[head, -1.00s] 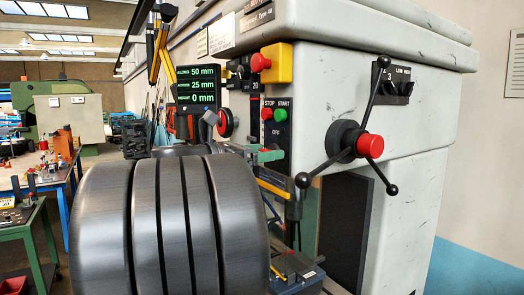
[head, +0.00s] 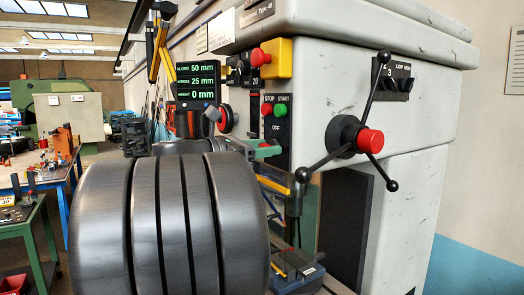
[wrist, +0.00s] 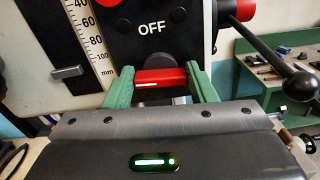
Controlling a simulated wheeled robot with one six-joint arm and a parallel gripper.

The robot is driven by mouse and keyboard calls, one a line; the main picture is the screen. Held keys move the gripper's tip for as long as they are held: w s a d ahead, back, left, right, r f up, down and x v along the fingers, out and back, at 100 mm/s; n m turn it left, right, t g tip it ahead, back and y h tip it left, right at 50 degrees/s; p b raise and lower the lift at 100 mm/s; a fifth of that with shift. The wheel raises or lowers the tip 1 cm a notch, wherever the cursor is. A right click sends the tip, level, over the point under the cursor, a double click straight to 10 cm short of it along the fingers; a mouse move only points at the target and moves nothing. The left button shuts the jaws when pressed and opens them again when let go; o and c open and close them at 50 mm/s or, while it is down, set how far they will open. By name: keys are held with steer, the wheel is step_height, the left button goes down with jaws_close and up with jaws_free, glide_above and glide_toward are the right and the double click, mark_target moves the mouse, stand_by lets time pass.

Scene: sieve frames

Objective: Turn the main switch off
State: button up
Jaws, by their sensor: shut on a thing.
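The main switch is a red bar handle (wrist: 160,77) on a round dark hub (wrist: 161,61). It lies nearly level below the white OFF label (wrist: 152,29), with a white mark on its left part. My gripper (wrist: 160,84) has green fingers, one at each end of the bar, shut on it. In the head view my gripper (head: 267,152) is at the lower part of the black control panel (head: 277,137). The handle itself is hard to make out there, and my dark arm links hide part of the machine.
Red STOP (head: 267,109) and green START (head: 281,110) buttons sit above. A spoked lever wheel with a red hub (head: 370,141) sticks out to the right; one ball-ended spoke (head: 303,174) reaches near my gripper. A yellow emergency-stop box (head: 277,58) is above.

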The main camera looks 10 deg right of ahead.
steer(key=shift+s+d+f+m+b, duration=0.1)
steer(key=shift+f+m+b, duration=0.05)
steer(key=shift+m+b, duration=3.6)
steer(key=shift+s+f+m+b, duration=0.15)
steer(key=shift+m+b, duration=2.55)
steer(key=shift+m, duration=2.05)
steer(key=shift+w, duration=0.1)
steer(key=o, duration=1)
steer(key=shift+c, duration=0.2)
steer(key=shift+r, duration=0.1)
steer(key=v, duration=1.4)
steer(key=shift+b, duration=0.3)
